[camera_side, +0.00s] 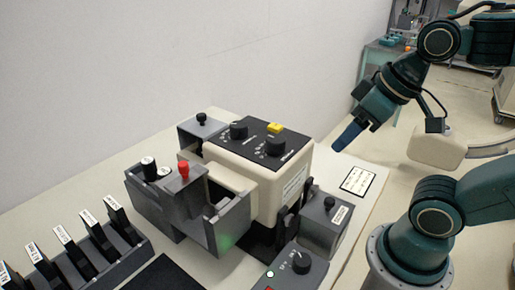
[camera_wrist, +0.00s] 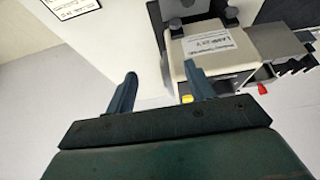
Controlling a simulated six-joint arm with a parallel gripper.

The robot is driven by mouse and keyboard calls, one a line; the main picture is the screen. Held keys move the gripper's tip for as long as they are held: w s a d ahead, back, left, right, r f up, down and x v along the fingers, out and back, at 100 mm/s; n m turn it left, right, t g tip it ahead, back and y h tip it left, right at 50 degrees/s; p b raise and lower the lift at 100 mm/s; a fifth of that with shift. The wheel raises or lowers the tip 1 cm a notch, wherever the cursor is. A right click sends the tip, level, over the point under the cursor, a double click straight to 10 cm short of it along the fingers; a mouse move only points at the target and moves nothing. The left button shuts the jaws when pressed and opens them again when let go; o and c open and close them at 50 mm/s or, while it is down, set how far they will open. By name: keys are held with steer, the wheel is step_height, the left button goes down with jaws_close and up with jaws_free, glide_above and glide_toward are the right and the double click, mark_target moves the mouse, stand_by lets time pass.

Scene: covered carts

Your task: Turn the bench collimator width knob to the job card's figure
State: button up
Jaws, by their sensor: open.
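A beige bench unit (camera_side: 272,185) stands on the bench in the side view, with a black top panel carrying two black knobs, one rear left (camera_side: 238,130) and one front right (camera_side: 275,146). Their lettering is too small to read, so I cannot tell which is the width knob. The job card (camera_side: 358,181) lies flat right of the unit; its figure is unreadable. It also shows at the wrist view's top left (camera_wrist: 73,7). My gripper (camera_side: 348,136) is in the air right of the unit, apart from both knobs. In the wrist view my open fingers (camera_wrist: 160,88) hold nothing.
A yellow button (camera_side: 275,127) sits on the panel. A grey holder with a red knob (camera_side: 183,170) stands left of the unit, a rack of labelled slides (camera_side: 85,250) further left. A small grey box with another knob (camera_side: 302,262) is in front. The wall rises behind.

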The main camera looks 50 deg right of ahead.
steer(key=w+a+r+n+g, duration=0.3)
steer(key=w+a+r+n, duration=0.15)
steer(key=r, duration=0.35)
step_height(320, 180, up, 7)
steer(key=n+g, duration=0.3)
steer(key=n, duration=0.4)
glide_above(276, 138)
steer(key=shift+f, duration=0.2)
steer(key=shift+f+m, duration=0.2)
steer(key=shift+m, duration=0.05)
steer(key=shift+f, duration=6.75)
steer(key=c, duration=1)
